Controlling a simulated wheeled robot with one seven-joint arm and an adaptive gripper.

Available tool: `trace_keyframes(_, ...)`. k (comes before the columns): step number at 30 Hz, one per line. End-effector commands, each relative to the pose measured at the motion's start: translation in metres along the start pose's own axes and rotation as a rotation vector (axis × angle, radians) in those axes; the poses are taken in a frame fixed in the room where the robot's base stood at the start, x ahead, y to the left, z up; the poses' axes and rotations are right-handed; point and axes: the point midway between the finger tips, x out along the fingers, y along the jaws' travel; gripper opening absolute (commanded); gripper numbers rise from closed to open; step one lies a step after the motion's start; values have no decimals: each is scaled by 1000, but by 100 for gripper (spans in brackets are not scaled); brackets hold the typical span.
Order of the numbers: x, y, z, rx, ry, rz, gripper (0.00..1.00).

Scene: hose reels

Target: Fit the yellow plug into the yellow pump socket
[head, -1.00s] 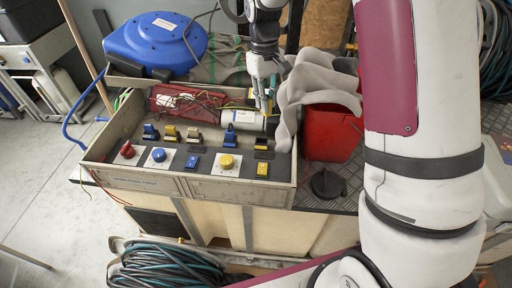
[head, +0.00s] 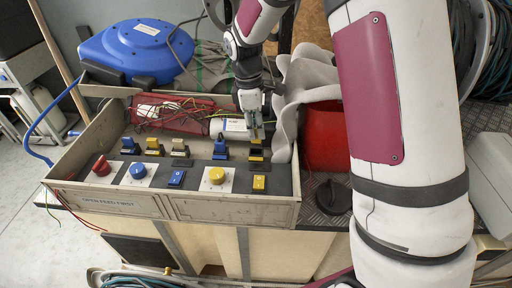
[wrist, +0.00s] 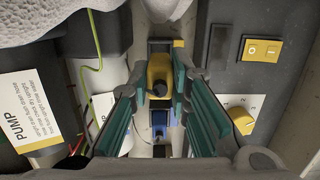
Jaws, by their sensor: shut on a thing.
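The yellow plug (wrist: 159,72) sits between the teal fingers of my gripper (wrist: 159,88) in the wrist view. My gripper (head: 254,126) is shut on it above the right end of the panel row in the head view. The plug (head: 257,137) is mostly hidden there by the fingers. The yellow pump socket (head: 257,156), a dark block with yellow on it, is directly below. In the wrist view, a dark block with a yellow edge (wrist: 160,46) shows just beyond the plug. I cannot tell whether plug and socket touch.
A blue plug (head: 220,148) stands left of the socket, with other coloured plugs further left. A yellow switch (head: 259,183) and yellow knob (head: 216,176) lie in front. A white cylinder (head: 232,128) lies behind; grey cloth (head: 300,88) and a red bin (head: 327,140) are close on the right.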

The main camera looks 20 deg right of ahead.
Motion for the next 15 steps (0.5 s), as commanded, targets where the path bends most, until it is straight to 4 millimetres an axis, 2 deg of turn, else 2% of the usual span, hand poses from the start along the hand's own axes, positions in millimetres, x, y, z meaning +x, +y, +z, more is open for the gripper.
trace_keyframes(7, 20, 0, -2, 1, 0, -1, 0)
trace_keyframes(15, 58, 0, -7, 2, -1, -2, 0)
